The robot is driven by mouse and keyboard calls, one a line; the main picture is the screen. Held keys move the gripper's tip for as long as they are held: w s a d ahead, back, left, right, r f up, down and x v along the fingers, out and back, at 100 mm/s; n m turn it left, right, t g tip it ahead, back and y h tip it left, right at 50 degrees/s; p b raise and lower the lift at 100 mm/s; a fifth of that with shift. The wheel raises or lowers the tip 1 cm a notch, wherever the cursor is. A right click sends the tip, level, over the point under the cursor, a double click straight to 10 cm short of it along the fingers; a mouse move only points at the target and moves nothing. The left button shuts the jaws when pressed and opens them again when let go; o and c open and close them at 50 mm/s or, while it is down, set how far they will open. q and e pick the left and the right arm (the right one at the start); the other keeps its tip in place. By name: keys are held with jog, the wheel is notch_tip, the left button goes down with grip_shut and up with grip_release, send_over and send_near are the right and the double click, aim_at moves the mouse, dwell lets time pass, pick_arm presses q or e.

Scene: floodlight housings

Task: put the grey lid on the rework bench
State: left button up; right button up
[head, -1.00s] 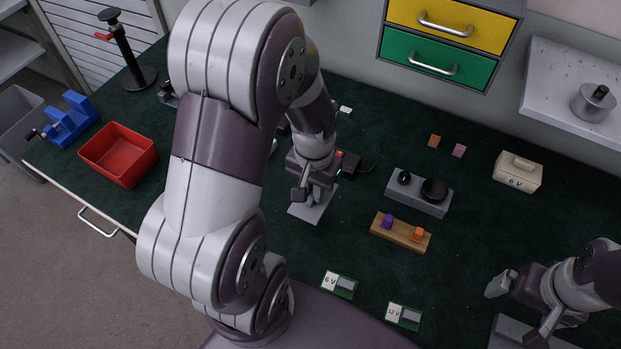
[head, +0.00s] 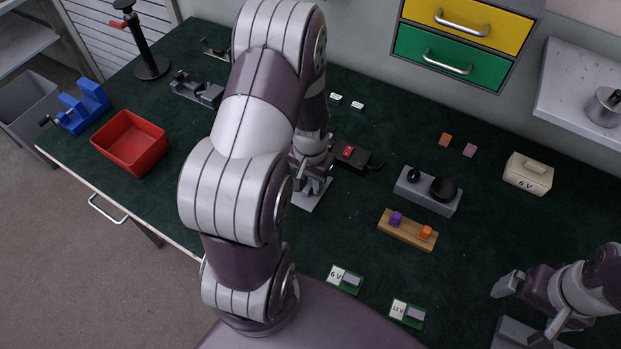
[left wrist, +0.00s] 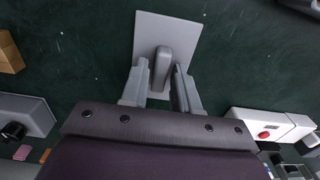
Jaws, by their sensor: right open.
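The grey lid (head: 310,200) is a flat square plate with a raised handle, over the dark green work surface (head: 290,270). My left gripper (head: 307,184) is at the lid's handle. I cannot tell how high the lid is above the surface. My right gripper (head: 522,311) is open and empty at the lower right. No label marks a rework bench in view.
A red tray (head: 131,147), blue vise (head: 82,108) and black stand (head: 150,66) are on the left. A black box with a red switch (head: 350,155) is close right of the lid. A wooden block (head: 406,231) and grey two-knob unit (head: 427,193) lie farther right.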

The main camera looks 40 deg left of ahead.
pick_arm(q)
jog(key=shift+o, duration=0.2)
notch_tip(320, 180, up, 12)
jog(key=s+d+m+t, duration=0.1)
jog(key=s+d, duration=0.3)
jog(key=d, duration=0.7)
jog(key=shift+s+r, duration=0.35)
jog(key=shift+r, duration=0.05)
